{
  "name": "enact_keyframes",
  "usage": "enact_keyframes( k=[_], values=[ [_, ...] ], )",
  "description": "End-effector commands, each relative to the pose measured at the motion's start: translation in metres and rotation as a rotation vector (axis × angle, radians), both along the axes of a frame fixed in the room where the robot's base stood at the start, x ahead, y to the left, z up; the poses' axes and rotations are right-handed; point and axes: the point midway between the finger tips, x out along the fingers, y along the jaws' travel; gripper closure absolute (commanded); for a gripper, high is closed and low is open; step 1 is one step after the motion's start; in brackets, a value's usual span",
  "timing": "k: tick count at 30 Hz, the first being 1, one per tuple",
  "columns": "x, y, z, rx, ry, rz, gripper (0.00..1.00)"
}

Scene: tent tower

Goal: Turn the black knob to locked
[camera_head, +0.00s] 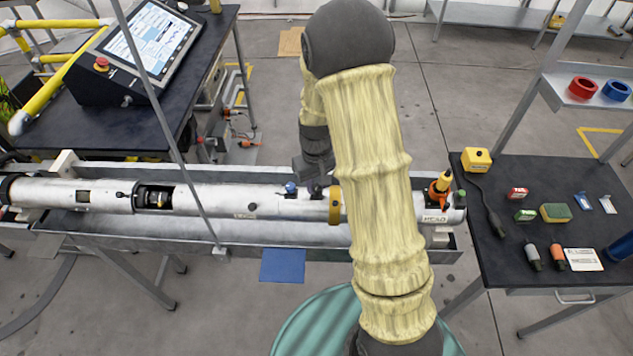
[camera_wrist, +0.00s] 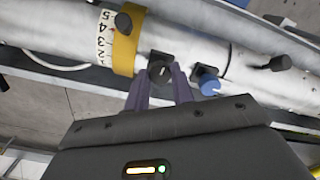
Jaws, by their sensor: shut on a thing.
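The black knob (camera_wrist: 162,72) sits on the side of a long white cylinder (camera_wrist: 215,40), beside a yellow ring. A small pale mark shows on the knob's face. My gripper (camera_wrist: 160,82) has its two dark fingers on either side of the knob and is shut on it in the wrist view. A blue knob (camera_wrist: 209,86) sits just right of the fingers on a dark mount. In the head view my gripper (camera_head: 316,178) is at the cylinder left of the yellow ring (camera_head: 335,205); the black knob is hard to make out there. No locked label is readable.
The cylinder lies in a grey metal trough (camera_head: 130,235). An orange and black fitting (camera_head: 438,190) stands at its right end. A dark side table (camera_head: 510,225) with small items is on the right. A screen console (camera_head: 140,50) stands at the left.

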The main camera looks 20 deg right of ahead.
Motion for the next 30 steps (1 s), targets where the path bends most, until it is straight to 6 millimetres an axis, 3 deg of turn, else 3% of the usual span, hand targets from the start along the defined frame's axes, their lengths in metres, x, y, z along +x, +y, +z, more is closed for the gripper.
enact_keyframes(
  k=[30],
  values=[
    [0.0008,0.0016,0.0024,0.000,-0.001,-0.879,0.99]
  ],
)
